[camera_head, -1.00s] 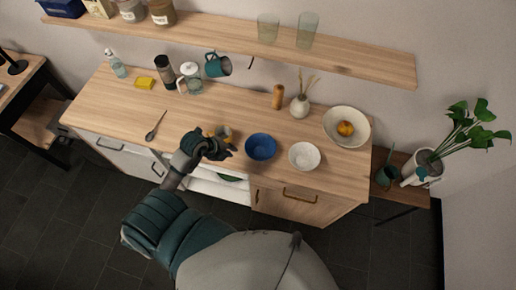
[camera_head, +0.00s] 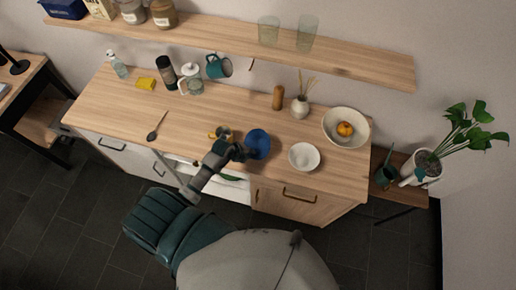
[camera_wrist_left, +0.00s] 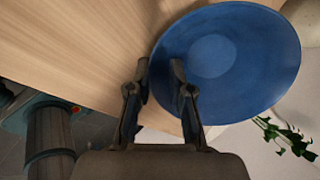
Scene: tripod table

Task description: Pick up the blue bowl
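The blue bowl (camera_head: 258,144) is at the front middle of the wooden counter, tilted with its open side turned to the right. My left gripper (camera_head: 243,150) is at its left rim. In the left wrist view the bowl (camera_wrist_left: 235,60) fills the upper right, with one finger outside its wall and the other inside. Whether the bowl's base is clear of the counter cannot be told. My right gripper is in neither view.
A white bowl (camera_head: 304,157) stands close to the right of the blue bowl. A yellow mug (camera_head: 222,133) is just left, partly behind my arm. A large bowl (camera_head: 335,116) with fruit, a vase (camera_head: 299,107) and a wooden shaker (camera_head: 278,98) stand farther back. A spoon (camera_head: 153,133) lies left.

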